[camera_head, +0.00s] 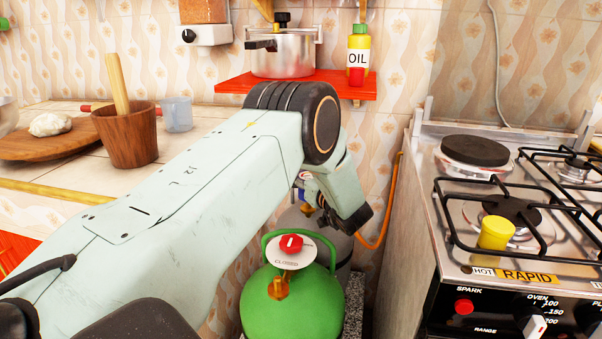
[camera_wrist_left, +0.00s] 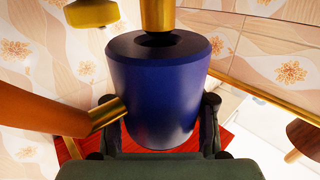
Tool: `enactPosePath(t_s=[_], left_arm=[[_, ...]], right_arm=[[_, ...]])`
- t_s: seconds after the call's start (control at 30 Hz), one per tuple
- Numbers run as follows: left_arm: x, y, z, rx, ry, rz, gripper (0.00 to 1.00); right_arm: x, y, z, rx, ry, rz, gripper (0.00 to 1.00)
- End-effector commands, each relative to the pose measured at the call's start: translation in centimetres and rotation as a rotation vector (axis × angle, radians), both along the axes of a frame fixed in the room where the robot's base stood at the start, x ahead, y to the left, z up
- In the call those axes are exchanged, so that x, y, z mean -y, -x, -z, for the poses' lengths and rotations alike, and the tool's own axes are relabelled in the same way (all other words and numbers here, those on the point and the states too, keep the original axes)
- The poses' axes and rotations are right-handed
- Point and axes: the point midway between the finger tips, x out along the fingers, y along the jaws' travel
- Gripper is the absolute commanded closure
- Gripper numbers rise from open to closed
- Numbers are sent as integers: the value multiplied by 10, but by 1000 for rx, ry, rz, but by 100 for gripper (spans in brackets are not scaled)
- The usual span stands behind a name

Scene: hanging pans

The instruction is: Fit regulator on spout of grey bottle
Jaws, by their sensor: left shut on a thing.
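My left gripper (camera_head: 350,212) is shut on the blue regulator. In the left wrist view the regulator (camera_wrist_left: 155,95) is a dark blue cylinder between the two fingers, with a dark hole in its end. A brass spout (camera_wrist_left: 157,14) lines up with that hole, its end at the opening; I cannot tell how far it goes in. An orange hose (camera_wrist_left: 45,105) joins the regulator's side through a brass fitting. In the head view the grey bottle (camera_head: 343,247) stands behind the green bottle, largely hidden by my gripper and arm. My right gripper is not in view.
The green bottle (camera_head: 290,307), with a red knob, stands just in front. A stove (camera_head: 470,262) is at the right. A red shelf (camera_head: 240,84) with a pressure cooker and oil bottle is above. A counter (camera_head: 190,142) with a mortar is at the left.

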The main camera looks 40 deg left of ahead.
Motion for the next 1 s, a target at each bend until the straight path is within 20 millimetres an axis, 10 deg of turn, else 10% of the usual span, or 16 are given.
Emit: enactPosePath(t_s=[1.0], left_arm=[[0,0,29,2,-2,0,100]], right_arm=[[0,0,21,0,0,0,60]])
